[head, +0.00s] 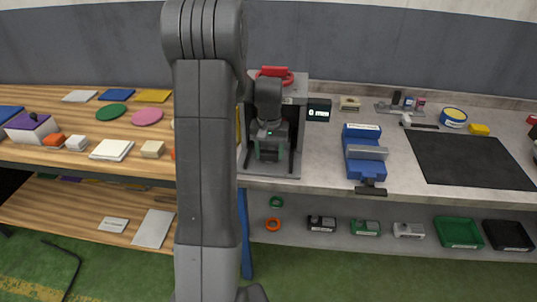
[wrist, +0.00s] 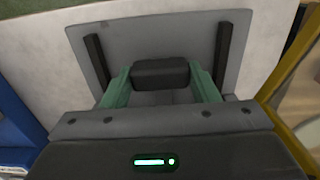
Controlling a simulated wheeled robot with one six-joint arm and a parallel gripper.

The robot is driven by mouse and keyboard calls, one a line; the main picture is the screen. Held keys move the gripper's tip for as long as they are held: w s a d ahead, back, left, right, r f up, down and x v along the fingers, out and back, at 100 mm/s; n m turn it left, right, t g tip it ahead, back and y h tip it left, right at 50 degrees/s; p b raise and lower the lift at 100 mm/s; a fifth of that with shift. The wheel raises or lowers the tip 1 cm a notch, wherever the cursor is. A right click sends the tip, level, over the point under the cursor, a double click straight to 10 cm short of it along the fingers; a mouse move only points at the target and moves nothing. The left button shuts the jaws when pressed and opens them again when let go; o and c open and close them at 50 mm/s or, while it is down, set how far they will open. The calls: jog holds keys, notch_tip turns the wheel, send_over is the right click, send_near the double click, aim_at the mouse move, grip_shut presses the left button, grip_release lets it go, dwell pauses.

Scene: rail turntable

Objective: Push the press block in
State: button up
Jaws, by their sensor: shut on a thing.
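The press (head: 292,155) stands at the left end of the grey bench, with a grey base plate and a red ring-shaped part (head: 273,76) on top. My gripper (head: 270,153) is inside its frame, low over the base plate. In the wrist view, the press block (wrist: 160,73) is a dark, rounded block between the green fingers of my gripper (wrist: 160,80). The fingers are shut on its two sides. Two black bars (wrist: 97,60) flank it on the grey plate (wrist: 160,40). The block's underside is hidden.
A blue vise (head: 362,150) and a small black display (head: 318,111) stand right of the press. A black mat (head: 460,160) lies farther right. A wooden table (head: 75,135) with several small items is on the left. Bins (head: 457,232) sit on the lower shelf.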

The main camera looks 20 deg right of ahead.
jog(key=shift+w+d+r, duration=0.15)
jog(key=shift+w, duration=0.05)
jog(key=o, duration=1.4)
notch_tip(320, 180, up, 14)
jog(key=shift+f+b, duration=0.2)
jog(key=shift+b, duration=0.15)
